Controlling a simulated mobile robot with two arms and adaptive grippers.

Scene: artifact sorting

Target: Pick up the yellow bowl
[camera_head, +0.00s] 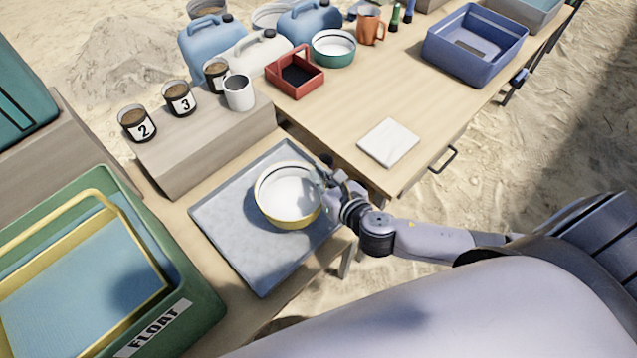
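The yellow bowl (289,215), white inside with a yellow outer wall, stands upright on a grey tray (238,245) on the near table. My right gripper (325,180) comes in from the right and is at the bowl's right rim. Its fingers overlap the rim in the picture, and they are too small and blurred to tell whether they are closed on it. My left gripper is not in view.
A green FLOAT tub (190,295) stands left of the tray. A raised wooden block (205,150) with cups is behind it. The right table holds a white tile (388,142), a red box (295,77), a green bowl (334,48) and a blue crate (470,62).

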